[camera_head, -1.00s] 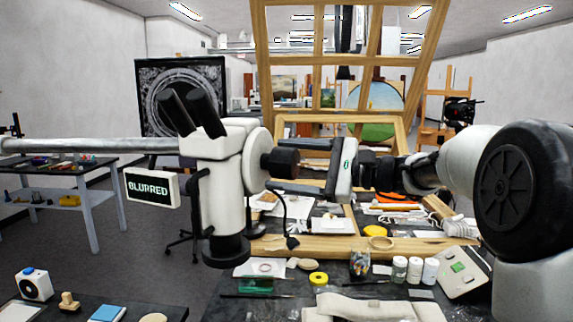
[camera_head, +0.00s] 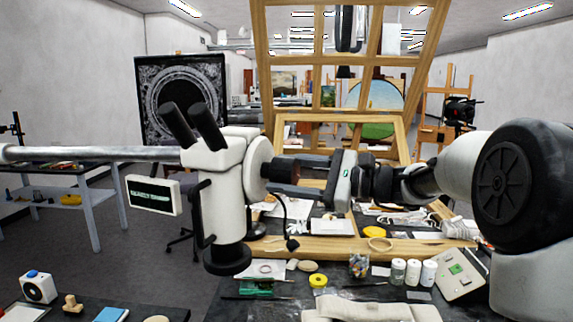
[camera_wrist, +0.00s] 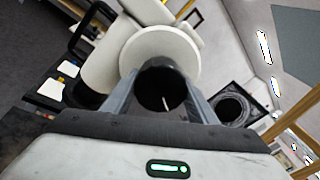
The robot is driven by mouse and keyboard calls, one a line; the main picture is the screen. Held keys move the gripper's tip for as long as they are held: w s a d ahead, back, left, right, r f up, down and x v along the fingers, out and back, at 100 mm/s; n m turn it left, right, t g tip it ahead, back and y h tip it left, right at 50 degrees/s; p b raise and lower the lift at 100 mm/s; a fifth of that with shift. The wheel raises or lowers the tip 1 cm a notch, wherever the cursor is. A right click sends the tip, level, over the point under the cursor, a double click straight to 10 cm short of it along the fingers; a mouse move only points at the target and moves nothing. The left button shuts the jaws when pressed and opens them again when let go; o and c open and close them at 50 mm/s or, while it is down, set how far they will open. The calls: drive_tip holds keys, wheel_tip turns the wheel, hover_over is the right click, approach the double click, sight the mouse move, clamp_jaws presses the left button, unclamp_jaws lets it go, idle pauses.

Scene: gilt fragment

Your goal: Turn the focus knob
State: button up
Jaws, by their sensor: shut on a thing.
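The white microscope (camera_head: 228,165) with two black eyepieces hangs on a grey horizontal arm at centre left. Its dark focus knob (camera_head: 281,169) sticks out to the right from a round white hub (camera_head: 259,165). The knob also shows in the wrist view (camera_wrist: 165,86), with a pale mark on its end face. My gripper (camera_head: 273,174) reaches in from the right and is shut on the knob, one finger on each side. A small white display box (camera_head: 152,195) hangs left of the microscope; its green text is unreadable. The fingertips' contact is partly hidden.
A wooden frame (camera_head: 330,247) lies on the bench below, with jars (camera_head: 413,270), yellow tape (camera_head: 318,280) and papers around it. A thin black gooseneck (camera_head: 284,215) hangs near the knob. A side table (camera_head: 75,180) stands at left.

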drive_tip(key=m+p, duration=0.2)
drive_tip(key=p, duration=0.1)
drive_tip(key=shift+r+m, duration=0.2)
drive_tip(key=shift+m, duration=0.1)
drive_tip(key=shift+f+m+p, duration=0.15)
drive_tip(key=shift+m+p, duration=0.25)
drive_tip(key=shift+p, duration=0.15)
drive_tip(key=o, duration=1.1)
drive_tip(key=shift+c, duration=0.2)
drive_tip(key=shift+f, duration=0.1)
drive_tip(key=shift+d, duration=0.1)
drive_tip(key=b+v, duration=0.2)
drive_tip(key=v, duration=1.5)
drive_tip(key=shift+s, duration=0.1)
